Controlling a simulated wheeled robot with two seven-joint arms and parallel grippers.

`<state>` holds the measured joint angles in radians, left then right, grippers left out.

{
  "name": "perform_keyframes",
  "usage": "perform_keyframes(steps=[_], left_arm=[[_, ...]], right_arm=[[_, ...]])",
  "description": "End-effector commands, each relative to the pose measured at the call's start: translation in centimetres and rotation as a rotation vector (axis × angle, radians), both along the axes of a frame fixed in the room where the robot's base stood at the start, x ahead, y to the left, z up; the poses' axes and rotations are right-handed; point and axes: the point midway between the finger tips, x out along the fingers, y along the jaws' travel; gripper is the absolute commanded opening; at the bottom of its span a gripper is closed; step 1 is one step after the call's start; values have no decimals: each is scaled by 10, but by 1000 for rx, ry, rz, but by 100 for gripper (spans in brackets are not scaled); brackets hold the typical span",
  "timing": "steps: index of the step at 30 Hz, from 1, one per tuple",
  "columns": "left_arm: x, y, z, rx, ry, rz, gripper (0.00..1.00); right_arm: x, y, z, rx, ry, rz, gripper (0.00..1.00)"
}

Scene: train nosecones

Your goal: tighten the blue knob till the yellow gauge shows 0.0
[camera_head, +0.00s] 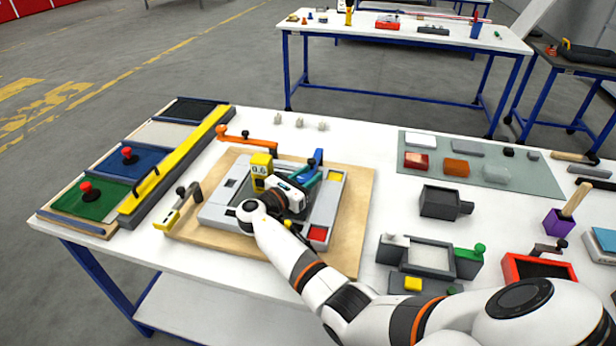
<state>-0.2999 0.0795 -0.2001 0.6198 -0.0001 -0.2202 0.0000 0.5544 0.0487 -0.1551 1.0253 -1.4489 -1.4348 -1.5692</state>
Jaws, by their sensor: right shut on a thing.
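The yellow gauge (261,160) stands on the grey fixture (225,214) at the middle of the table, and its display appears to read 0.6. My right gripper (299,186) is over the fixture, just right of the gauge. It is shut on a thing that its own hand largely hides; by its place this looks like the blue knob. Blue and teal parts (318,158) show just beyond the fingers, and I cannot tell which of them belong to the knob. My left gripper is not in view.
The fixture sits on a wooden board (355,205). An orange-handled clamp (240,136) is behind it, a yellow-and-grey clamp (170,217) to its left. A long yellow bar (178,165) and coloured trays lie further left. A dark grey block (440,203) stands right of the board.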

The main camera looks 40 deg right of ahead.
Motion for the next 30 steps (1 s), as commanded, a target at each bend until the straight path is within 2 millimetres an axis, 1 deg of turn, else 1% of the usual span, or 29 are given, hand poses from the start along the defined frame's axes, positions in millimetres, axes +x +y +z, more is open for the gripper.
perform_keyframes(steps=[2,3,5,6,14,17,20,30], left_arm=[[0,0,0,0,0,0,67],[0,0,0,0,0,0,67],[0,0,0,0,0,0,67],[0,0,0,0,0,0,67],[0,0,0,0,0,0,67],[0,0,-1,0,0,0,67],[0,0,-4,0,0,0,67],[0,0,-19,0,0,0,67]], right_arm=[[0,0,-1,2,1,0,11],[0,0,-1,2,1,1,37],[0,0,-1,1,1,1,47],[0,0,-1,1,1,1,53],[0,0,0,1,0,1,54],[-1,4,-1,1,0,2,54],[-4,16,-2,2,0,2,54],[-20,85,-3,2,0,3,54]])
